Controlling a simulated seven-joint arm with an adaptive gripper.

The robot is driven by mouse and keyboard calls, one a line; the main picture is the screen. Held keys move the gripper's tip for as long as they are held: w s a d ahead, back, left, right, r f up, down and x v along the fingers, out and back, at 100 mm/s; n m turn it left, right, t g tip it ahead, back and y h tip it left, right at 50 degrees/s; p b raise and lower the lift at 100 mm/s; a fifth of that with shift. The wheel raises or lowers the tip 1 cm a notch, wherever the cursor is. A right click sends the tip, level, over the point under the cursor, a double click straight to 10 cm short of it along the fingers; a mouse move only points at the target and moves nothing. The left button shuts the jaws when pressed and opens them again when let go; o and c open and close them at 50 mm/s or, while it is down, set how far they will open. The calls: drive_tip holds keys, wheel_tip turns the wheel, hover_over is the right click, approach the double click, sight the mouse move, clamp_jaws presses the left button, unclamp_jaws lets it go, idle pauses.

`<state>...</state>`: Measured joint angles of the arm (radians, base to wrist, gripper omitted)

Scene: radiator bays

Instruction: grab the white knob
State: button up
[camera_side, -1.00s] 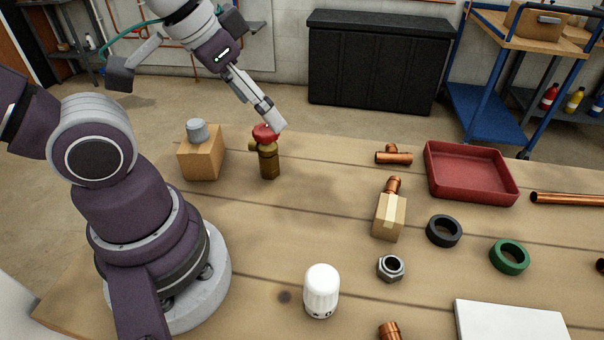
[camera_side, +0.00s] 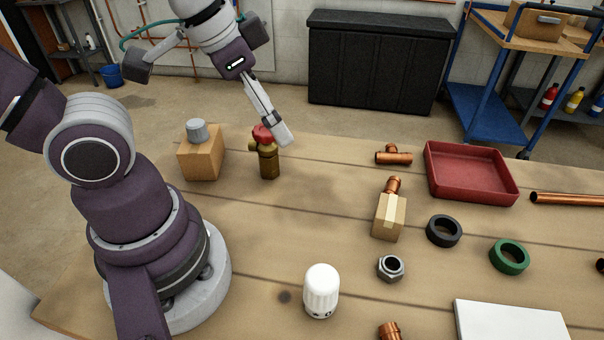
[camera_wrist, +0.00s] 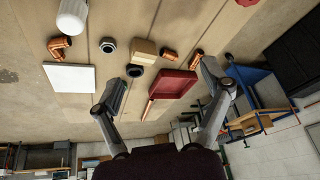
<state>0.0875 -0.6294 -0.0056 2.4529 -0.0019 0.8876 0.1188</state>
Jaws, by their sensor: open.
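The white knob (camera_side: 321,290) stands upright on the near part of the wooden table in the side view, with clear wood around it. In the wrist view the white knob (camera_wrist: 72,17) is at the top left, cut by the frame edge. My gripper (camera_side: 284,138) is in the air over the far part of the table, beside the red-topped brass valve, well away from the knob. In the wrist view my gripper (camera_wrist: 164,88) has its two fingers wide apart with nothing held between them.
A brass valve with a red top (camera_side: 268,160) and a cardboard box with a grey cap (camera_side: 202,160) stand near my gripper. A hex nut (camera_side: 390,267), copper fitting (camera_side: 389,331), white slab (camera_side: 510,322) and small box (camera_side: 389,217) lie right of the knob. A red tray (camera_side: 470,190) is farther back.

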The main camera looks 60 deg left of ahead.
drive_tip(key=w+d+f+m+g, duration=0.1)
drive_tip(key=d+f+m+g, duration=0.25)
drive_tip(key=d+m, duration=0.4)
drive_tip(key=m+g, duration=0.1)
drive_tip(key=m, duration=0.8)
hover_over(320, 290)
drive_tip(key=w+a, duration=0.1)
drive_tip(key=w, duration=0.1)
drive_tip(key=f, duration=0.5)
drive_tip(key=shift+s+a+f, duration=0.2)
drive_tip(key=shift+s+f, duration=0.05)
drive_tip(key=shift+m+g, duration=0.25)
wheel_tip(320, 290, down, 11)
drive_tip(key=shift+s+a+r, duration=0.1)
drive_tip(key=c, duration=1.3)
